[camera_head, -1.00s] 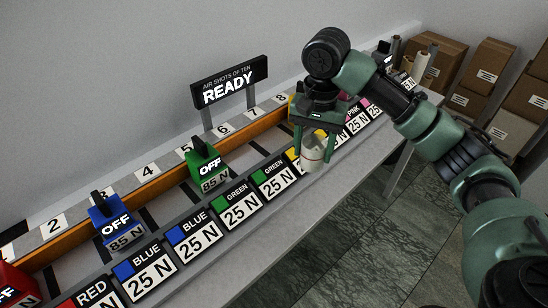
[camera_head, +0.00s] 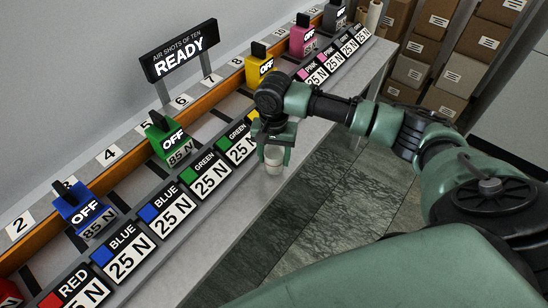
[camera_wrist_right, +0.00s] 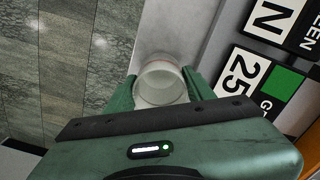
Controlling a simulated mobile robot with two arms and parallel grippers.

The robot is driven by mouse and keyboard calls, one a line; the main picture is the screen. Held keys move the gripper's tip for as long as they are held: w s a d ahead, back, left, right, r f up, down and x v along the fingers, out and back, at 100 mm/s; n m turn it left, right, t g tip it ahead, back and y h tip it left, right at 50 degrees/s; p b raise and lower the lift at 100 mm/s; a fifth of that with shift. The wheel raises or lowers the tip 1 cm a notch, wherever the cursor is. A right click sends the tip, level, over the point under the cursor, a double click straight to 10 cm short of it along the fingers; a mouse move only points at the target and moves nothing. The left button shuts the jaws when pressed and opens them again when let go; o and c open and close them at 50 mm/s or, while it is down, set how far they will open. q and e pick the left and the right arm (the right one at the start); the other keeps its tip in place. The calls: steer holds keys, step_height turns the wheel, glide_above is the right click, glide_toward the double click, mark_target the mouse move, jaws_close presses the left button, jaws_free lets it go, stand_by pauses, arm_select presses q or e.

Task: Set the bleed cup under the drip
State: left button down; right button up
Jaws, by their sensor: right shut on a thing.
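The bleed cup (camera_head: 273,158) is a small pale, translucent cup held at the front edge of the bench. My right gripper (camera_head: 275,148) is shut on it, with a finger on either side. In the right wrist view the cup (camera_wrist_right: 162,82) sits between the green fingertips (camera_wrist_right: 162,92), its round mouth showing. It is beside the green-marked 25 N label plates. I cannot tell whether the cup touches the bench. No drip is visible in these frames. My left gripper is not in view.
Presses stand in a row on the bench: blue (camera_head: 83,210), green (camera_head: 168,138), yellow (camera_head: 259,66), pink (camera_head: 304,38) and others. Label plates (camera_head: 169,212) line the front. A READY sign (camera_head: 180,51) stands behind. Boxes (camera_head: 440,50) are stacked beyond; the floor (camera_head: 335,190) is clear.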

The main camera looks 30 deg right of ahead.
steer(key=shift+f, duration=0.7)
steer(key=o, duration=1.4)
steer(key=shift+f, duration=0.1)
steer(key=shift+c, duration=0.2)
